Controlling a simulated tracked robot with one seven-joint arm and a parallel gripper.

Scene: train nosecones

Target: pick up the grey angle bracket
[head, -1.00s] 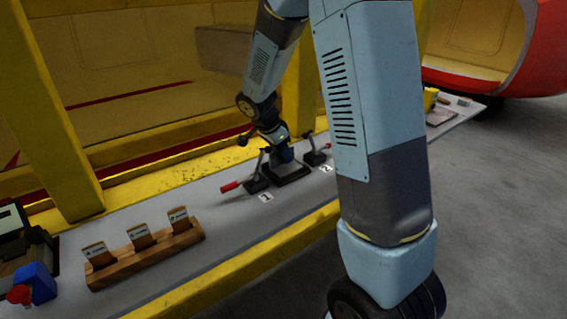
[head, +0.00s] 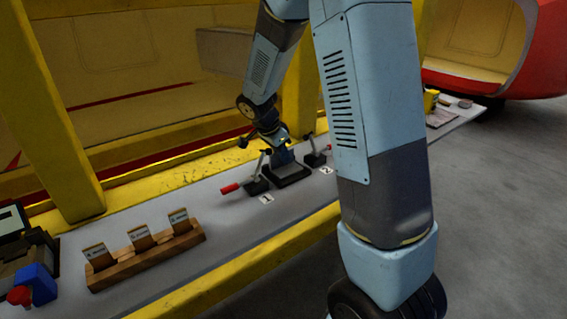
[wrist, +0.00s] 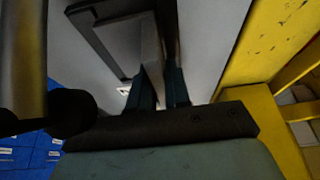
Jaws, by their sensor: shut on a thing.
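The grey angle bracket (wrist: 147,48) shows in the wrist view as a pale grey strip whose near end lies between my two fingers. My gripper (wrist: 160,84) is shut on it. In the head view my gripper (head: 284,156) points down over a dark fixture base (head: 291,174), between two toggle clamps. The bracket cannot be made out there, hidden by the gripper and the clamps. Whether it touches the fixture is unclear.
The left clamp's red handle (head: 230,188) sticks out beside label 1 (head: 266,199); label 2 (head: 326,170) is by the other clamp. A wooden card holder (head: 150,258) and a red-topped blue box (head: 38,284) stand at left. A yellow post (head: 55,120) rises behind the bench.

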